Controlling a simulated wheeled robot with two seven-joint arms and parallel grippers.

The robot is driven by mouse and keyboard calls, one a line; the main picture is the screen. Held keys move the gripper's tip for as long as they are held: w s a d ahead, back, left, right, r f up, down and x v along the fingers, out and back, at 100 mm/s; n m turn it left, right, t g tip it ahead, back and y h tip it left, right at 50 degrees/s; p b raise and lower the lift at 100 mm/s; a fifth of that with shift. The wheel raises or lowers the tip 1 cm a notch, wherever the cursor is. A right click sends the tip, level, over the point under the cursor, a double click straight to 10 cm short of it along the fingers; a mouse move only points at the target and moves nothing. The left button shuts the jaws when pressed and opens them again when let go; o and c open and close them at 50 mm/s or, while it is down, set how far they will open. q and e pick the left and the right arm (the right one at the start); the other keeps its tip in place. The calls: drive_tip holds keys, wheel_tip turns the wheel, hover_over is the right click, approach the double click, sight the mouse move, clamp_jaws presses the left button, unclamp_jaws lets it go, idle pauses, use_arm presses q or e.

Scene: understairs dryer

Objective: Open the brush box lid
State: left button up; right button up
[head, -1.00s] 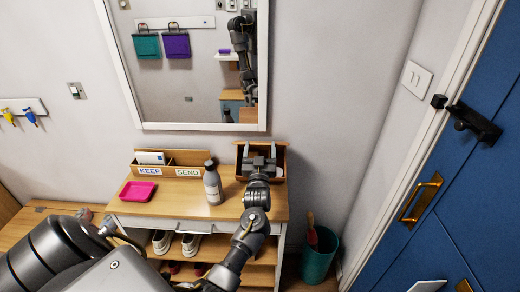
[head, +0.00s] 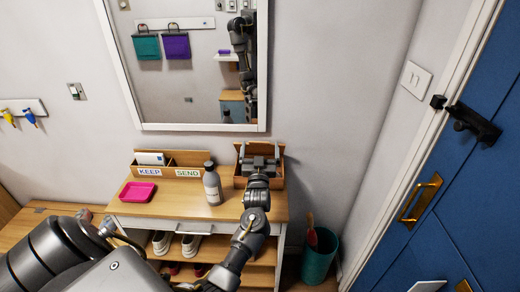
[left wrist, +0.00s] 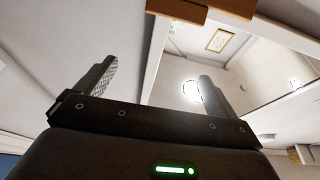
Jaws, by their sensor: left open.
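The brush box (head: 239,182) is a small wooden box at the right end of the wooden console, against the wall under the mirror. Its lid (head: 276,148) appears raised at the back, partly hidden by my gripper. My left gripper (head: 259,158) is over the box with its fingers apart and nothing seen between them. In the left wrist view the open fingers (left wrist: 155,82) point up toward the mirror, and a brown wooden edge (left wrist: 190,10) crosses the top beyond them. I cannot tell whether they touch the lid. My right gripper is not in view.
A grey bottle (head: 212,185) stands just left of my forearm. A pink tray (head: 138,192) and the KEEP/SEND sorter (head: 186,162) are further left. A teal bin (head: 318,258) stands on the floor at right, near the blue door (head: 460,210).

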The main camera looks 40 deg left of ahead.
use_arm(q)
drive_tip(key=b+v, duration=0.3)
drive_tip(key=v, duration=0.8)
drive_tip(key=shift+b, duration=0.3)
